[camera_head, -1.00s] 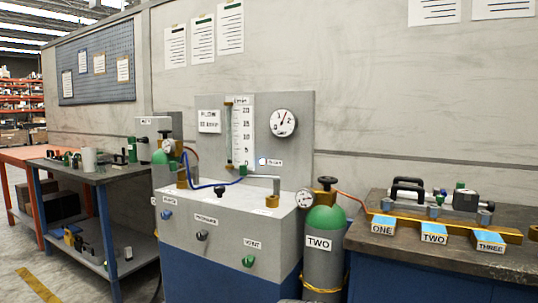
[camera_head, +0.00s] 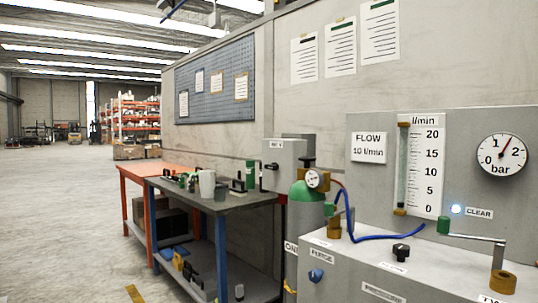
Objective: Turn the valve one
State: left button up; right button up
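Cylinder ONE (camera_head: 309,222) stands behind the left end of the grey bench, with a green shoulder and a partly hidden "ONE" label (camera_head: 291,248). A black knob (camera_head: 308,161) is on its top, beside a round gauge (camera_head: 313,179). On the bench's left end a brass post (camera_head: 333,229) carries a lever with a green grip (camera_head: 330,209); its small label is not legible. A second brass post (camera_head: 503,283) at the right has a lever reaching left to a green grip (camera_head: 443,226), by a cut-off "TWO" label (camera_head: 491,299). Neither gripper is in view.
The grey bench (camera_head: 400,270) carries a blue hose (camera_head: 375,238), a black knob (camera_head: 401,251) and a blue PURGE knob (camera_head: 316,275). Behind it are a flow tube (camera_head: 402,170) and a bar gauge (camera_head: 502,160). A cluttered table (camera_head: 243,203) stands left; floor further left is clear.

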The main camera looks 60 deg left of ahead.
aim_at(307, 159)
jog(key=j, duration=0.6)
jog(key=i+j+u, duration=0.1)
jog(key=j, duration=1.05)
jog(key=i+j+u, duration=0.1)
jog(key=j, duration=0.45)
jog(key=i+j, duration=0.1)
jog(key=j, duration=0.5)
jog(key=i+j+u, duration=0.1)
jog(key=j, duration=0.45)
